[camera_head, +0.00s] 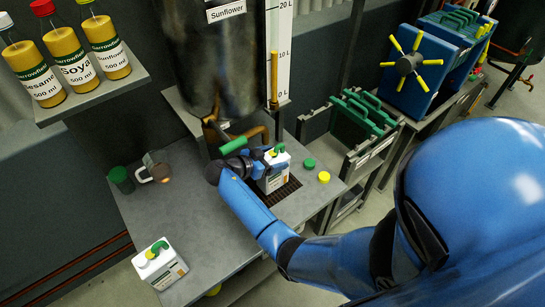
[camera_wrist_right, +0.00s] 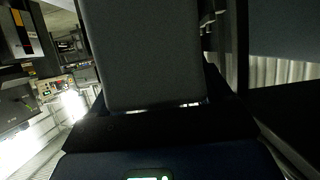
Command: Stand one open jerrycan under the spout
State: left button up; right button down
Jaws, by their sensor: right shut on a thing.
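A white jerrycan (camera_head: 273,182) with a green handle is at the dark grate (camera_head: 291,187) on the grey bench, just right of and in front of the green-handled valve (camera_head: 234,145) below the dark tank. My right gripper (camera_head: 268,158) is shut on this jerrycan near its top. Its fingers and the can's mouth are partly hidden, and I cannot tell whether the can's base touches the grate. A second white jerrycan (camera_head: 160,264) with a green handle stands at the bench's front left. My left gripper is not in view. A close dark grey surface fills most of the right wrist view.
A loose green cap (camera_head: 309,163) and a yellow cap (camera_head: 324,177) lie right of the grate. Bottles (camera_head: 65,58) line a shelf above. The bench's middle left is clear.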

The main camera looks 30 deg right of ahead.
jog(key=shift+f, duration=0.1)
grip_release()
dwell(0.3)
jog(key=w+b+v, duration=0.1)
jog(key=b+v, duration=0.1)
jog(key=v, duration=1)
jog(key=shift+s+b, duration=0.4)
jog(key=shift+s, duration=0.05)
jog(key=shift+a, duration=0.1)
